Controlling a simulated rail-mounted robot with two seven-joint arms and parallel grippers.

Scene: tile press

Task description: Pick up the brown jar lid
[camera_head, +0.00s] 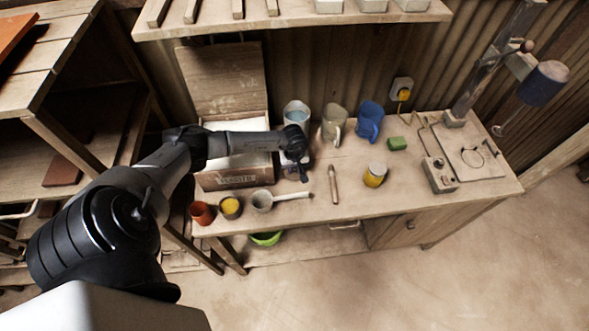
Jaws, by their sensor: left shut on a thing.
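My left arm reaches in from the left across the open box, and its wrist bends down at the table. My left gripper (296,172) points down just right of the box and in front of the white mug. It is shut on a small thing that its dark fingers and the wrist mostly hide. I cannot make out what that thing is, nor whether it touches the table. I cannot make out a brown jar lid clearly anywhere in the view. My right gripper is not in view.
A shelf (290,22) overhangs the back.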

